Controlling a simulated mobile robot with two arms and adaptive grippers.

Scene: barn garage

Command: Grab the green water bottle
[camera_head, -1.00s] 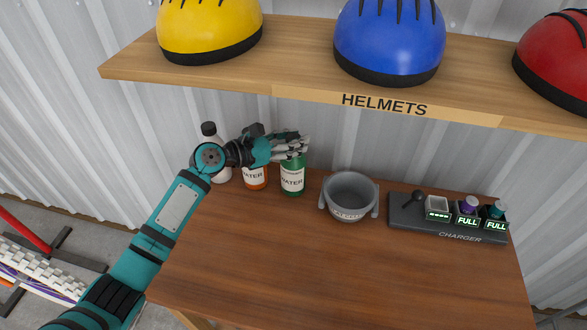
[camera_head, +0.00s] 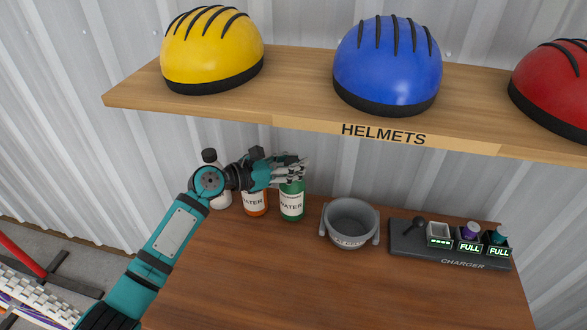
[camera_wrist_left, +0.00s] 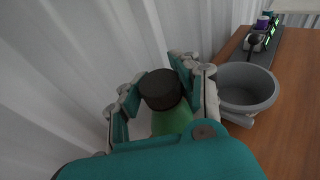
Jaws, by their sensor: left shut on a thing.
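The green water bottle (camera_head: 291,203) stands upright at the back of the wooden table, with a white label. My left gripper (camera_head: 290,171) is shut around its upper part, and the fingers hide the cap in the head view. In the left wrist view the bottle's dark cap (camera_wrist_left: 161,88) and green shoulder (camera_wrist_left: 171,121) show between the fingers (camera_wrist_left: 158,93). The bottle's base appears to be on the table. My right gripper is in neither view.
An orange water bottle (camera_head: 255,204) and a white bottle (camera_head: 220,196) stand left of the green one. A grey bowl (camera_head: 351,222) and a charger (camera_head: 443,255) are to the right. A shelf (camera_head: 290,110) with helmets hangs above. The table's front (camera_head: 300,285) is clear.

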